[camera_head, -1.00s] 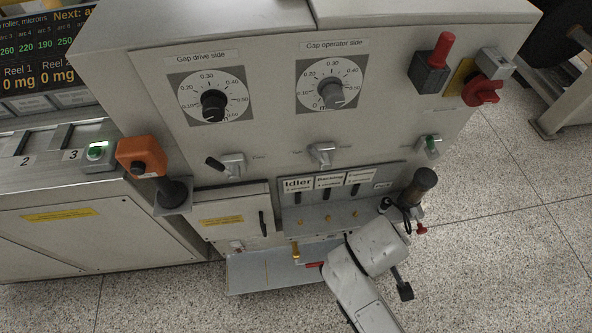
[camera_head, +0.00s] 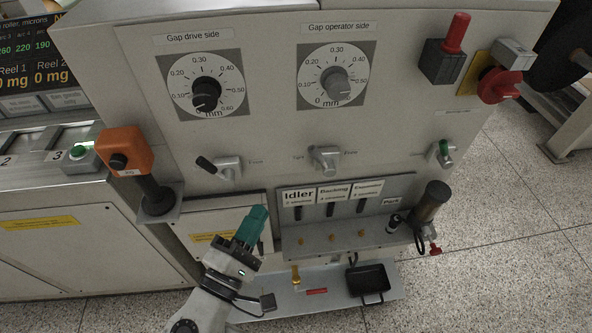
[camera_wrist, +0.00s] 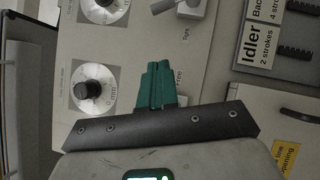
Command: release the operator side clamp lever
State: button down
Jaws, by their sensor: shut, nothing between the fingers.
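The operator side clamp lever (camera_head: 325,158) sits on the grey panel under the "Gap operator side" dial (camera_head: 335,82), between small labels on its left and right. Its handle seems to point up; I cannot tell its exact setting. Part of this lever (camera_wrist: 190,8) shows at the top edge of the wrist view, beside the "Tight" label. The drive side lever (camera_head: 225,166) is further left, its dark handle pointing up-left. My gripper (camera_head: 258,210) has green fingers, shut and empty, below and left of the operator side lever, apart from it. The fingers (camera_wrist: 157,70) also show in the wrist view.
Below the levers a shelf (camera_head: 345,240) sticks out, with Idler and Backing pump handles above it. A dark cylinder (camera_head: 430,203) stands at its right. An orange control box (camera_head: 125,150) stands at left. The panel front between the levers is clear.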

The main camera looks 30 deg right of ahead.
aim_at(321, 159)
jog(key=shift+d, duration=0.1)
jog(key=s+d+p+x, duration=0.1)
jog(key=s+p+x, duration=0.1)
jog(key=x, duration=1)
jog(key=shift+w+d+r, duration=0.15)
jog(key=shift+d+r, duration=0.35)
jog(key=shift+d, duration=0.1)
